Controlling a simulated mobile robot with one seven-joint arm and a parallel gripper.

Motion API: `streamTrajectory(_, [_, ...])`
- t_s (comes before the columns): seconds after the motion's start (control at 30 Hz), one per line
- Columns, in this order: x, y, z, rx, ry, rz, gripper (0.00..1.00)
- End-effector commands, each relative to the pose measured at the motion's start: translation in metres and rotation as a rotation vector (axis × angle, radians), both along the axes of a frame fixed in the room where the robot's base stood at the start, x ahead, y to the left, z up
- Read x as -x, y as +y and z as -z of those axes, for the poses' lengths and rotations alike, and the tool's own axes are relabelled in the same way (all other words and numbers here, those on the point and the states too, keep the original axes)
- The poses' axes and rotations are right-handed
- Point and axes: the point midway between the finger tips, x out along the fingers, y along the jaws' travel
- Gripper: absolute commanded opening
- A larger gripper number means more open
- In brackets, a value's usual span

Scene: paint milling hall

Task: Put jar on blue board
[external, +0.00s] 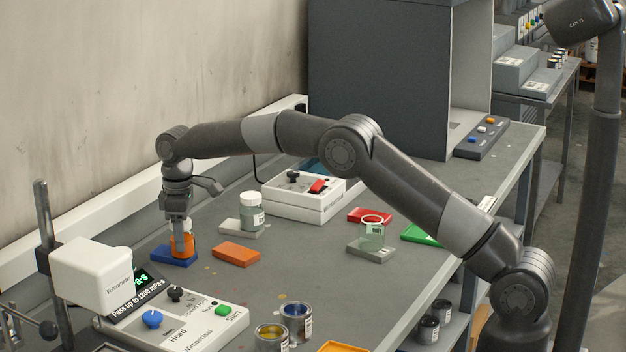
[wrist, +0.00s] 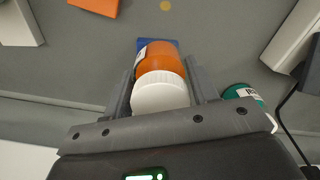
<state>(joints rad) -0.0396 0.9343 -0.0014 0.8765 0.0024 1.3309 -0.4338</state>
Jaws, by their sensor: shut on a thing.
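An orange jar (external: 182,246) with a white lid is upright at the blue board (external: 165,257) on the left of the bench. My gripper (external: 182,232) points down over the jar and is shut on it. In the wrist view the orange jar (wrist: 160,68) with its white lid sits between the two fingers of my gripper (wrist: 160,90). A bit of the blue board (wrist: 171,43) shows beyond the jar. I cannot tell whether the jar's base touches the board.
An orange board (external: 236,254) lies just right of the blue one. A grey-green jar (external: 252,214) stands on a pale board behind. A clear beaker (external: 371,235) stands on a grey board. A white instrument (external: 180,320) and open paint cans (external: 296,322) are in front.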

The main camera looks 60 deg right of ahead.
Motion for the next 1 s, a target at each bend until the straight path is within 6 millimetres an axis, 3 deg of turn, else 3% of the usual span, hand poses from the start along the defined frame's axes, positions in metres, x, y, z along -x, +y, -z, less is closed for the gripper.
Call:
streamTrajectory(0.13, [0.0, 0.0, 0.003, 0.0, 0.0, 0.0, 0.27])
streamTrajectory(0.17, [0.0, 0.0, 0.004, 0.0, 0.0, 0.0, 0.54])
streamTrajectory(0.4, [0.0, 0.0, 0.003, 0.0, 0.0, 0.0, 0.74])
streamTrajectory(0.77, [0.0, 0.0, -0.004, 0.0, -0.001, 0.0, 0.75])
streamTrajectory(1.0, [-0.001, 0.0, -0.049, 0.0, -0.004, 0.0, 0.75])
